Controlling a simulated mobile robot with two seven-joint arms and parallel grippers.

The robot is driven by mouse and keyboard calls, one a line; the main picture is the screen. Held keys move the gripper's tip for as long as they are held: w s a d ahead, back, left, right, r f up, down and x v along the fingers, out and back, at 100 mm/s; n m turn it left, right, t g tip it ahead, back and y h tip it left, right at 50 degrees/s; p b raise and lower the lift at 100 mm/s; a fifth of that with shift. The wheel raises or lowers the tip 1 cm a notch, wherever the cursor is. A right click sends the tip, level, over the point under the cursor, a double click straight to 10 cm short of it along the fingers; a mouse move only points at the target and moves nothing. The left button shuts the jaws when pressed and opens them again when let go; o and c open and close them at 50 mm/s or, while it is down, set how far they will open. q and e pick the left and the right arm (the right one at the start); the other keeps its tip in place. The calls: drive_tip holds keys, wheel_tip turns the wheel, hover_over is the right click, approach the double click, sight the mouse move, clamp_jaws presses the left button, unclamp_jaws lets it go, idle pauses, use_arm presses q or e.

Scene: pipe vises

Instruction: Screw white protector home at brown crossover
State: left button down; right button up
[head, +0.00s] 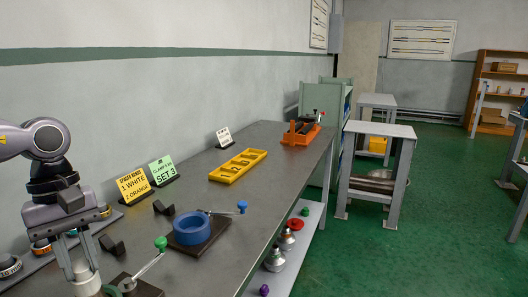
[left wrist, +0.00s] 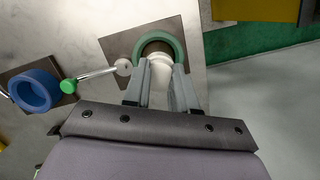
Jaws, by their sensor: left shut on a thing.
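My left gripper (head: 82,272) points down at the near end of the bench, with its fingers closed about a white protector (head: 88,287). In the left wrist view, the fingertips (left wrist: 162,70) lie on both sides of the white protector (left wrist: 160,60), which sits within or against a green vise ring (left wrist: 160,40). The green vise (head: 128,284) also shows at the head view's bottom edge, with a green-knobbed handle (head: 160,243). I cannot make out a brown crossover; the protector and fingers cover the ring's middle. Thread engagement cannot be seen. My right gripper is not in view.
A blue vise (head: 192,229) with a blue-knobbed handle stands just beyond. A yellow sign (head: 133,185), a green sign (head: 163,170), a yellow tray (head: 238,165) and an orange tool (head: 300,135) are farther along the bench (head: 262,200). Rings line the wall side.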

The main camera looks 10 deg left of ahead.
use_arm(q)
drive_tip(key=c, duration=1.1)
unclamp_jaws()
drive_tip(key=shift+w, duration=0.25)
drive_tip(key=shift+o, duration=0.5)
drive_tip(key=shift+w+f, duration=0.15)
drive_tip(key=shift+p+v, duration=0.8)
drive_tip(key=shift+v, duration=0.4)
drive_tip(key=shift+s+d, duration=0.2)
drive_tip(key=shift+s, duration=0.15)
